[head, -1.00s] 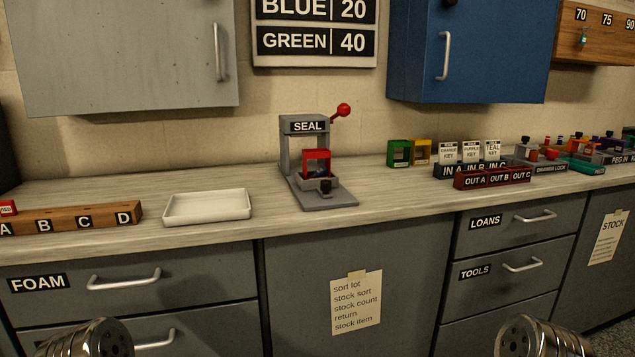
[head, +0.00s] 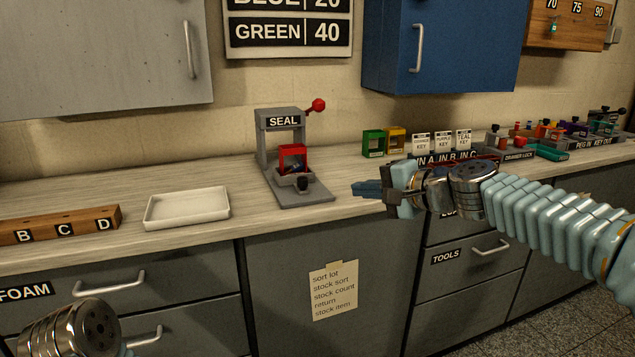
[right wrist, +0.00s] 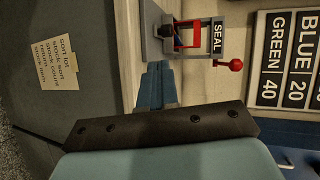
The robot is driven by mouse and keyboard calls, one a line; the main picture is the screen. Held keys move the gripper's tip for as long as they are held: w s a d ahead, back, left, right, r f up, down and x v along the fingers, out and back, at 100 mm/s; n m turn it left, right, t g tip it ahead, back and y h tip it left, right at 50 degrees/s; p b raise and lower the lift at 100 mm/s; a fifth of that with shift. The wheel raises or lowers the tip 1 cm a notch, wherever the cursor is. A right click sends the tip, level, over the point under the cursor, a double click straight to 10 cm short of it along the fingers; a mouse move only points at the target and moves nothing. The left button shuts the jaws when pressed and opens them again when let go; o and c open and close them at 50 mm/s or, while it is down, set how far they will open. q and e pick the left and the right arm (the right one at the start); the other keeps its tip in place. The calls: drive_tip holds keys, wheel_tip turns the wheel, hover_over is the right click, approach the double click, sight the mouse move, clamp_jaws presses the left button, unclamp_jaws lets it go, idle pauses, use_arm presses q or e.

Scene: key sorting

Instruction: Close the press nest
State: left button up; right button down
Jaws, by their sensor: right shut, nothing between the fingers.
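The grey press (head: 284,150) marked SEAL stands on the counter, its red-knobbed lever (head: 319,105) raised to the right. Its nest (head: 293,162) shows a red frame standing up above a grey base, with a dark knob (head: 302,184) at the front. The press also shows in the right wrist view (right wrist: 222,75). My right gripper (head: 362,189) is to the right of the press, over the counter's front edge, apart from it, fingers shut and empty. Its fingers show in the right wrist view (right wrist: 155,85), pointing toward the press side. My left arm shows at the lower left, but its fingers are out of view.
A white tray (head: 187,224) lies left of the press, and a wooden lettered block (head: 60,222) further left. Green (head: 373,144) and yellow (head: 396,139) boxes stand behind my right gripper. The counter between tray and press is clear.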

sight(307, 184)
drive_tip(key=p+x, duration=0.1)
drive_tip(key=x, duration=0.7)
drive_tip(key=p+x, duration=0.1)
drive_tip(key=x, duration=0.4)
drive_tip(key=shift+w+r+p, duration=0.15)
drive_tip(key=shift+r+p, duration=0.2)
drive_tip(key=shift+r, duration=0.05)
use_arm(q)
drive_tip(key=r, duration=0.2)
drive_tip(key=shift+s+d+r, duration=0.15)
drive_tip(key=shift+d+r, duration=0.2)
drive_tip(key=shift+d, duration=0.05)
drive_tip(key=shift+r, duration=0.1)
use_arm(e)
drive_tip(key=shift+w, duration=0.1)
